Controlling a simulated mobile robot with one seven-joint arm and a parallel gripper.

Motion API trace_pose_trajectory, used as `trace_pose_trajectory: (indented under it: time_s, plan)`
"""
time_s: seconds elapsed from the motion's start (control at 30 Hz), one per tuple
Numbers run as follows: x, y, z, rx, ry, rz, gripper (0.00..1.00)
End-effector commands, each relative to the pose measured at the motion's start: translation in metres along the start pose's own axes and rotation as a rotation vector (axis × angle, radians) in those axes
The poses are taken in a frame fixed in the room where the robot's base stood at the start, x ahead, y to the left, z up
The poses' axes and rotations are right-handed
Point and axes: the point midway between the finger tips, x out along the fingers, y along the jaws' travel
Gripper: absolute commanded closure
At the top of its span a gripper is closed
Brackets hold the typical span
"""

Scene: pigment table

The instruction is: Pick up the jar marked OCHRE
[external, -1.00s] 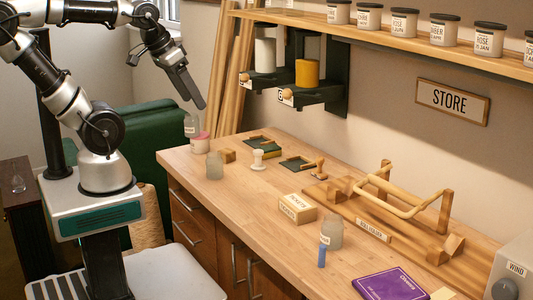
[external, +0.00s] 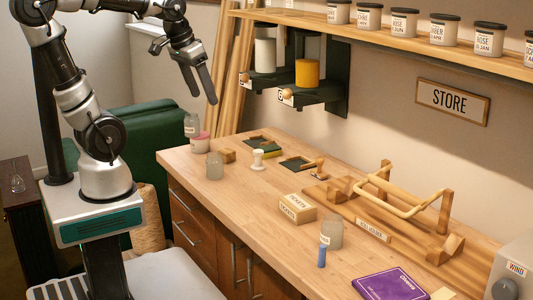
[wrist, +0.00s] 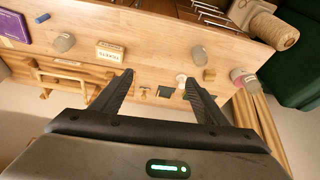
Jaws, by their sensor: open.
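No label reading OCHRE is legible in these views. Several grey jars with dark lids and white labels stand on the upper shelf; one (external: 444,29) seems to read UMBER and another (external: 488,40) reads ROSE. Other labels are too small to read surely. My gripper (external: 204,99) is open and empty, raised above the far left end of the table, left of the shelf and below its height. In the wrist view its two fingers (wrist: 160,76) are spread apart with nothing between them.
The wooden table (external: 240,200) holds a TICKETS box (external: 297,208), a cloudy jar (external: 332,232), another jar (external: 215,167), a wooden rack (external: 400,205) and a purple book (external: 390,286). Dark brackets under the shelf hold a white cylinder (external: 265,55) and a yellow cylinder (external: 307,73).

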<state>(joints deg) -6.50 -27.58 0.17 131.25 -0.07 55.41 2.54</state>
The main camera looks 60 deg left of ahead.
Motion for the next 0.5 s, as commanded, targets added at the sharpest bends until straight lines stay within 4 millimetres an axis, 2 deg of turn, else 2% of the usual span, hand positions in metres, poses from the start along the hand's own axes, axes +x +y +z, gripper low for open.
trace_pose_trajectory:
  time_s: [0.03, 0.23, 0.4, 0.5]
  plan:
    - [0.021, -0.015, -0.013, -0.030, -0.049, -0.012, 0.32]
    - [0.086, -0.078, -0.060, -0.117, -0.207, -0.033, 0.32]
    - [0.140, -0.129, -0.077, -0.176, -0.310, -0.031, 0.32]
    - [0.161, -0.148, -0.079, -0.196, -0.345, -0.027, 0.32]
